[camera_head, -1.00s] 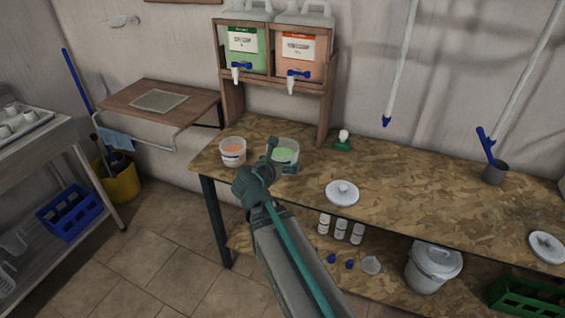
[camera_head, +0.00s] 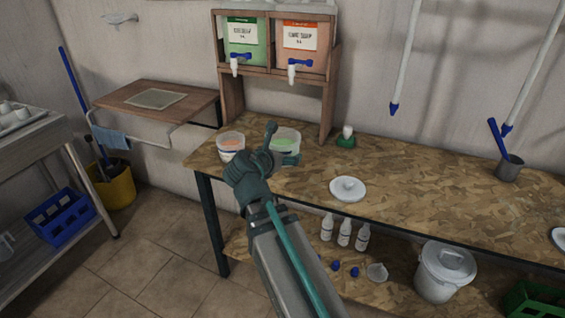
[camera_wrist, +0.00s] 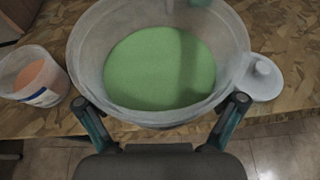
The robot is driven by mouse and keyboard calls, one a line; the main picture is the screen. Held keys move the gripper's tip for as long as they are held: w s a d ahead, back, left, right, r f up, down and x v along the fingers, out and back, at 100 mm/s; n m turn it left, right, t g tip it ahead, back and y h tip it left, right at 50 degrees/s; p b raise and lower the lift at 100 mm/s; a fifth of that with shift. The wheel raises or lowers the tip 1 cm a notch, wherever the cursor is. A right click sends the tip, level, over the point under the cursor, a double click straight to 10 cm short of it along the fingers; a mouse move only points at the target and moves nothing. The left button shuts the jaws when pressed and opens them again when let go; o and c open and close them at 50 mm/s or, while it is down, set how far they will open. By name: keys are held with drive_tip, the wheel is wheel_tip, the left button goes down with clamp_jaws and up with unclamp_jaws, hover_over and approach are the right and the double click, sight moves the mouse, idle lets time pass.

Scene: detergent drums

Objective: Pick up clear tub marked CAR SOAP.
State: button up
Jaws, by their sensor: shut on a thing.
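A clear tub of green contents (camera_head: 285,136) is at the left part of the workbench. In the wrist view the same tub (camera_wrist: 160,118) fills the middle. My gripper (camera_head: 281,146) is shut on it, one finger on each side. No label shows on its visible side, so I cannot read a marking. I cannot tell if its base touches the bench. A second clear tub with orange contents (camera_head: 231,141) stands just left of it; its label is too small to read, and my gripper partly covers it. It also shows in the wrist view (camera_wrist: 33,78).
A wooden rack (camera_head: 328,95) with green and orange drums with blue taps stands behind. A white lid (camera_head: 348,189) lies to the right on the bench (camera_head: 430,205). A small green-based item (camera_head: 346,139) stands behind. Free bench room lies right of the lid.

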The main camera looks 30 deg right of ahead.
sight(283, 148)
drive_tip(key=shift+s+a+f+b, duration=0.1)
drive_tip(key=shift+s+a+b, duration=0.25)
drive_tip(key=shift+b, duration=1.85)
drive_tip(key=shift+s+b, duration=0.35)
drive_tip(key=shift+b, duration=0.5)
drive_tip(key=shift+s+a+r+p, duration=0.2)
drive_tip(key=shift+s+r+p, duration=0.15)
drive_tip(key=shift+s, duration=0.1)
drive_tip(key=shift+s+a+r+p, duration=0.15)
drive_tip(key=shift+s+r+p, duration=0.2)
drive_tip(key=shift+s, duration=0.1)
drive_tip(key=shift+s+a+r+b, duration=0.25)
drive_tip(key=shift+s+a+b, duration=0.05)
drive_tip(key=shift+s+b, duration=0.2)
drive_tip(key=shift+s+a+r+b, duration=0.2)
drive_tip(key=shift+s+a+b, duration=0.05)
drive_tip(key=shift+s+b, duration=0.25)
